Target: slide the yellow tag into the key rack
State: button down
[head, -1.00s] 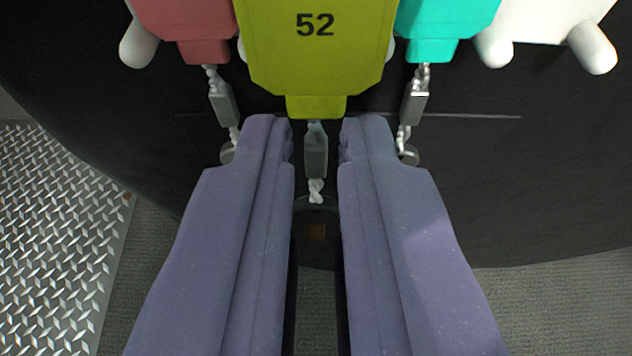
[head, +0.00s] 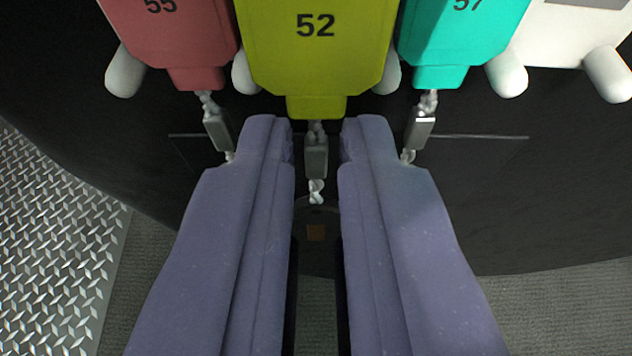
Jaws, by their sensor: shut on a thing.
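The yellow tag (head: 315,62), a yellow-green plate marked 52, is at the top middle of the head view, its upper end cut off by the frame. A short metal link chain (head: 315,160) hangs from the tag's narrow end between the fingers. The key rack shows as a white panel (head: 560,38) with rounded white pegs (head: 508,75) at the top right. More pegs show beside the tag. The tag's upper end and any slot behind it are hidden.
A red tag (head: 180,45) marked 55 hangs close on the left, a turquoise tag (head: 455,45) close on the right, each with a chain. Black surface lies behind. Metal tread plate (head: 45,240) is at lower left, grey carpet (head: 560,310) at lower right.

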jog(key=shift+w, duration=0.2)
jog(key=shift+w, duration=0.2)
jog(key=shift+w, duration=0.2)
dwell(1.1)
jog(key=c, duration=1.1)
grip_release()
jog(key=shift+s+p, duration=0.65)
jog(key=shift+s, duration=0.8)
jog(key=s+p, duration=0.2)
jog(key=s, duration=0.5)
